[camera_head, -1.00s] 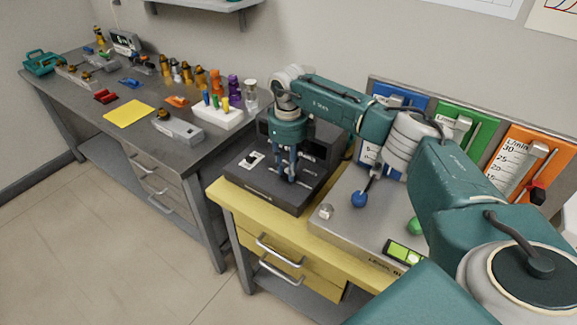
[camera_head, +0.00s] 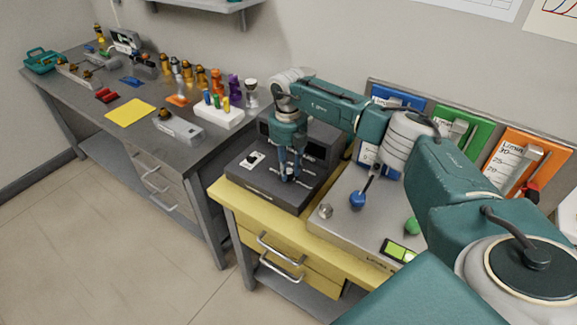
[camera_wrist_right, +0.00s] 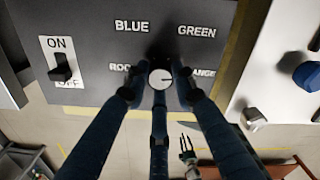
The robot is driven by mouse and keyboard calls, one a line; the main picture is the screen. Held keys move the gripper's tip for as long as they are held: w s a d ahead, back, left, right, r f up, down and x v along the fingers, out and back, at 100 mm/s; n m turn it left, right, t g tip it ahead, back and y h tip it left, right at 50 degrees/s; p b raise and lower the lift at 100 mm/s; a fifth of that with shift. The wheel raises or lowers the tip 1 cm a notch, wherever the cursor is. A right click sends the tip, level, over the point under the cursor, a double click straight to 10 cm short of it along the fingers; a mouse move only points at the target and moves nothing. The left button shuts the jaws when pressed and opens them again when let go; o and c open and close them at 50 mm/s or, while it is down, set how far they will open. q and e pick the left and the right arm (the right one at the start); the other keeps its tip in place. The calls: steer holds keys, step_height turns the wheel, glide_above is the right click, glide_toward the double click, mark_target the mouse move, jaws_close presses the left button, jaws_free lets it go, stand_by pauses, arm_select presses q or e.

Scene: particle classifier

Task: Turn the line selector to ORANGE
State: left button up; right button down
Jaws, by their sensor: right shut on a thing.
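The line selector is a small round knob with a pale face (camera_wrist_right: 160,79) on a dark control box (camera_head: 257,186). In the right wrist view, BLUE and GREEN are printed above it, and partly hidden labels lie on both sides below, the right one ending in "ANGE". A short dark mark on the knob's face points roughly right; I cannot tell exactly which label it indicates. My right gripper (camera_head: 290,180) points down over the box. Its fingers (camera_wrist_right: 158,86) are shut around the knob. My left gripper is not in view.
An ON/OFF switch (camera_wrist_right: 61,69) sits left of the knob. A grey table with small items stands left.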

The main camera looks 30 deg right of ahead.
mark_target(288, 170)
steer(key=shift+w+r+m, duration=0.1)
steer(key=shift+r+m, duration=0.05)
steer(key=shift+m, duration=0.45)
steer(key=shift+d, duration=0.1)
steer(key=c, duration=1.4)
jaws_free()
step_height(288, 170, up, 12)
